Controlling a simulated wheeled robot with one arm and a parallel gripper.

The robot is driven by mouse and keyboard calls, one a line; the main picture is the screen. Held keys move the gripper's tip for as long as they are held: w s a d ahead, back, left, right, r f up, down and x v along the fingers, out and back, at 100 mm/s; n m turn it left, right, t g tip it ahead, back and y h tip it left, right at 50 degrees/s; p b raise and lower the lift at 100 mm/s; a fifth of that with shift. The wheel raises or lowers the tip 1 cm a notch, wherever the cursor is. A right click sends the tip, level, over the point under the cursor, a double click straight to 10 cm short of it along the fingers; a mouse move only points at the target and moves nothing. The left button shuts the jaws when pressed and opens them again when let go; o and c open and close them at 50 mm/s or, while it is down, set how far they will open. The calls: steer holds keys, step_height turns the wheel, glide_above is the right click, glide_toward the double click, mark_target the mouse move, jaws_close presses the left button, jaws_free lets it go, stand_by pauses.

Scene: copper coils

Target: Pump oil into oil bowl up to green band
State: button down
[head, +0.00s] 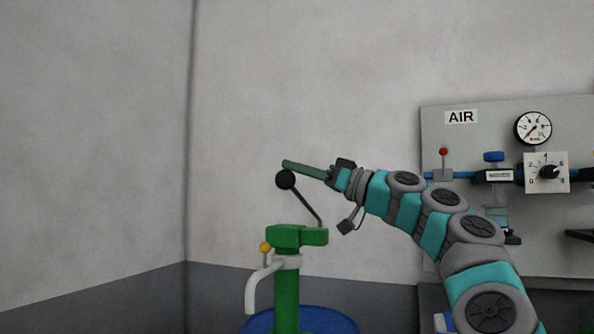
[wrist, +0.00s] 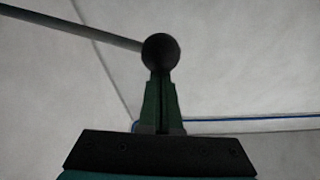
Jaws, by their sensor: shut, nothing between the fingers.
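A green hand pump (head: 287,290) stands upright on a blue drum (head: 335,320) in the head view. Its dark lever (head: 306,202) slants up left from the pump head to a black ball knob (head: 286,180). My gripper (head: 288,164) is shut and empty, its green fingers reaching left just above the knob. In the wrist view, the knob (wrist: 160,50) appears at the tips of my shut fingers (wrist: 162,82); I cannot tell whether they touch. A pale blue bowl (head: 495,215) under a blue-capped unit on the panel may be the oil bowl. No green band is discernible.
A grey panel (head: 437,110) marked AIR stands at the right, with a round gauge (head: 533,128), a dial (head: 547,172) and a red-knobbed lever (head: 443,153). My arm passes in front of it. A pale spout (head: 252,290) and a yellow knob (head: 265,247) are on the pump's left.

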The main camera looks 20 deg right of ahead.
step_height(320, 180, down, 17)
steer(key=s+a+n+g+y+b, duration=0.1)
steer(key=s+n+g+y+b, duration=0.1)
steer(key=n+b, duration=0.7)
steer(key=shift+s+a+n+g+b, duration=0.35)
steer(key=shift+g+b, duration=0.45)
steer(key=shift+b, duration=2.35)
steer(key=shift+w, duration=0.15)
steer(key=shift+r, duration=0.15)
